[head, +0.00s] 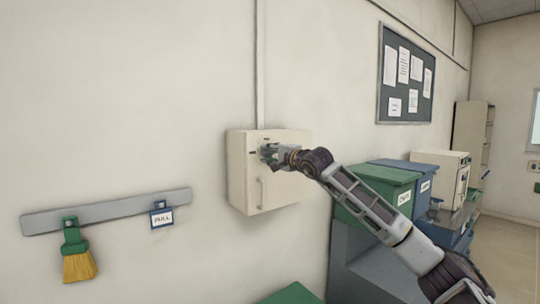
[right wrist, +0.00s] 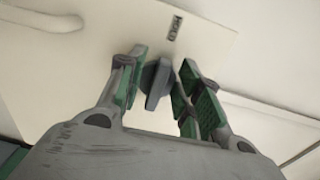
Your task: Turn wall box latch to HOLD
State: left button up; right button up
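The cream wall box (head: 238,172) is mounted on the wall in the middle of the head view. My right gripper (head: 268,152) is at the upper part of its front, and the latch is hidden there. In the right wrist view the dark grey latch (right wrist: 157,82) stands between the two green-padded fingers of my right gripper (right wrist: 163,62). The fingers are apart, one on each side of the latch, with a visible gap on the right; contact on the left is hard to tell. A small label (right wrist: 176,26), seemingly HOLD, is beyond the latch. My left gripper is not in view.
The box has a pale handle (right wrist: 45,18), lower on its front. A conduit (head: 260,70) runs up from the box. A rail (head: 110,212) with a brush (head: 78,262) and a blue tag (head: 162,215) is at left. Green (head: 375,188) and blue bins stand at right.

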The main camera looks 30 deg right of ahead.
jog(key=s+d, duration=0.1)
jog(key=s, duration=1.1)
dwell(1.5)
dwell(0.9)
